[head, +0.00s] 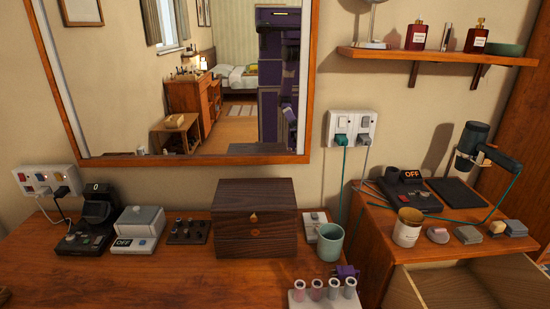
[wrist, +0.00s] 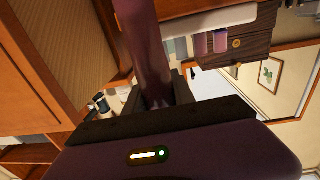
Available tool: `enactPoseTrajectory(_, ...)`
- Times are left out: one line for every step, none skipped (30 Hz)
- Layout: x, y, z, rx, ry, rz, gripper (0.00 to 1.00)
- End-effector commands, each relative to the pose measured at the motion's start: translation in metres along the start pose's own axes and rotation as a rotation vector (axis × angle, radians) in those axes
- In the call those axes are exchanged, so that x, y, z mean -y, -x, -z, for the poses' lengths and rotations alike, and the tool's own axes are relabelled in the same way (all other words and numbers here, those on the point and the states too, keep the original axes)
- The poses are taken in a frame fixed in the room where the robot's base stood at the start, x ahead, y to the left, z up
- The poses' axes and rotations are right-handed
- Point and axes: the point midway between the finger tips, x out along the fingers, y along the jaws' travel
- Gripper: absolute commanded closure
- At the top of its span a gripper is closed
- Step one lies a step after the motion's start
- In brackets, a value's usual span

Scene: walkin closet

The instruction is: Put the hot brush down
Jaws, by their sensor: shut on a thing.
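The hot brush (wrist: 148,45) shows in the wrist view as a smooth dark maroon rod running up from between my jaws. My gripper (wrist: 157,100) is shut around it, with a dark finger on each side. The rod's far end runs out of the top of the picture, so its tip is hidden. My gripper and the held brush do not show clearly in the head view. A dark base with an OFF display (head: 408,193) lies on the right-hand cabinet, beside a dark flat mat (head: 456,194).
A dark wooden box (head: 255,215) stands mid-table, with a green cup (head: 330,243) and a rack of vials (head: 325,295) to its right. A dark dryer-like tool (head: 474,139) hangs in a ring with a teal cord. The right cabinet's drawer (head: 465,288) is open.

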Motion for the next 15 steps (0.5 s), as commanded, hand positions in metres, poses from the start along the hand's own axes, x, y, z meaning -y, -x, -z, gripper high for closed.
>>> enactPoseTrajectory(0.0070,0.0022,-0.0115,0.002,-0.002,0.021,1.00)
enactPoseTrajectory(0.0113,0.0040,-0.0176,0.001,-0.001,0.033,1.00)
enactPoseTrajectory(0.0129,0.0039,-0.0159,-0.006,-0.001,0.038,1.00)
enactPoseTrajectory(0.0126,0.0037,-0.0145,-0.008,0.000,0.037,1.00)
enactPoseTrajectory(0.0125,0.0037,-0.0142,-0.008,0.000,0.037,1.00)
enactPoseTrajectory(0.0126,0.0038,-0.0142,-0.009,0.000,0.036,1.00)
enactPoseTrajectory(0.0120,0.0038,-0.0142,-0.009,0.000,0.035,1.00)
enactPoseTrajectory(0.0123,0.0039,-0.0142,-0.009,0.000,0.036,1.00)
enactPoseTrajectory(0.0121,0.0038,-0.0140,-0.009,0.000,0.035,1.00)
enactPoseTrajectory(0.0121,0.0038,-0.0140,-0.009,0.001,0.035,1.00)
enactPoseTrajectory(0.0117,0.0037,-0.0139,-0.009,0.001,0.034,1.00)
enactPoseTrajectory(0.0121,0.0036,-0.0138,-0.009,0.001,0.035,1.00)
enactPoseTrajectory(0.0119,0.0035,-0.0137,-0.009,0.001,0.035,1.00)
enactPoseTrajectory(0.0117,0.0034,-0.0137,-0.009,0.000,0.034,1.00)
enactPoseTrajectory(0.0115,0.0033,-0.0138,-0.008,0.001,0.034,1.00)
